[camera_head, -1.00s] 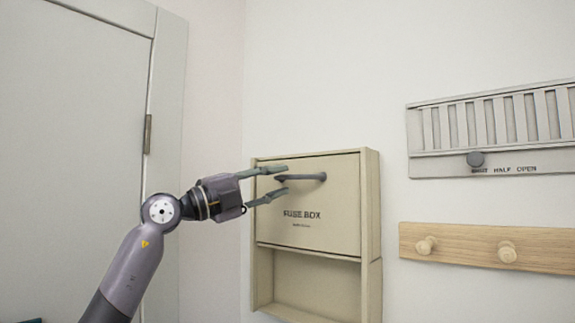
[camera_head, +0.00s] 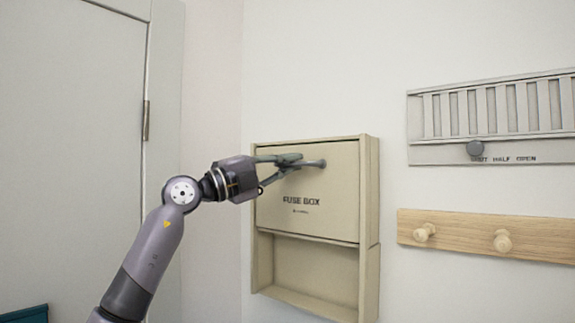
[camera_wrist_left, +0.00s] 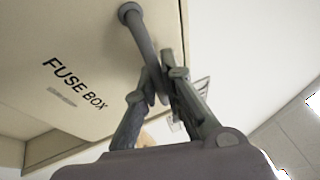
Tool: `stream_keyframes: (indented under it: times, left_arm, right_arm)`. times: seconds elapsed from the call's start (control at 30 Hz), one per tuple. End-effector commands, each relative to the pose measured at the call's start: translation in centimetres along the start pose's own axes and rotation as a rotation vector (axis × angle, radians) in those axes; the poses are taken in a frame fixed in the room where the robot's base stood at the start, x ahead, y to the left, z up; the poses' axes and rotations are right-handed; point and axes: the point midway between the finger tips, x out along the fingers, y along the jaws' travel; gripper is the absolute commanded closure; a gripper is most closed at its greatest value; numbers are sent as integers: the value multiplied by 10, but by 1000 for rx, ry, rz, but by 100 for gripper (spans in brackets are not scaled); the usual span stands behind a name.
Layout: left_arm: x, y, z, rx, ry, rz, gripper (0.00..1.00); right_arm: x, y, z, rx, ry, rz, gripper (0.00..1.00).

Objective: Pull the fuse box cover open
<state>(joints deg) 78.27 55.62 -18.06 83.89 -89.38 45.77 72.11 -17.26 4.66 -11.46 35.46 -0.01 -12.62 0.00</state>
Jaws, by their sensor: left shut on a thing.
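The beige fuse box (camera_head: 368,215) is fixed to the wall, with an open recess in its lower part. Its cover (camera_head: 315,222), lettered FUSE BOX, lies over the upper part and looks flat in the frame. A grey bar handle (camera_head: 317,163) runs across near the cover's top. My left gripper (camera_head: 297,163) reaches it from the left, with its fingers shut on the handle. In the left wrist view the handle (camera_wrist_left: 138,32) runs from the cover (camera_wrist_left: 55,65) down between the fingertips (camera_wrist_left: 163,88). My right gripper is not in view.
A grey slatted vent (camera_head: 435,155) with a round knob (camera_head: 475,148) is on the wall to the right. Below it is a wooden rail (camera_head: 463,234) with pegs. A grey door (camera_head: 70,150) stands at left. The wall between box and vent is bare.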

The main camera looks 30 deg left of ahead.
Motion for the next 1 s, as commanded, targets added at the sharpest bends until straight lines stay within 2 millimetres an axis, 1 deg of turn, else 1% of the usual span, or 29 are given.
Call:
stream_keyframes:
  times: [0.1,0.73,0.77,0.87,1.0]
  left_arm:
    - [0,0,0,0,-1,1,100]
    - [0,2,0,0,-1,2,100]
    - [-1,4,0,0,-1,2,100]
    - [-5,18,-1,0,-1,3,100]
    - [-14,53,-4,0,-2,6,100]
  right_arm:
    - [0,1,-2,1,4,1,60]
    - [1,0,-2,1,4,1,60]
    - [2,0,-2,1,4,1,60]
    - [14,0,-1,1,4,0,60]
    - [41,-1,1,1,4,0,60]
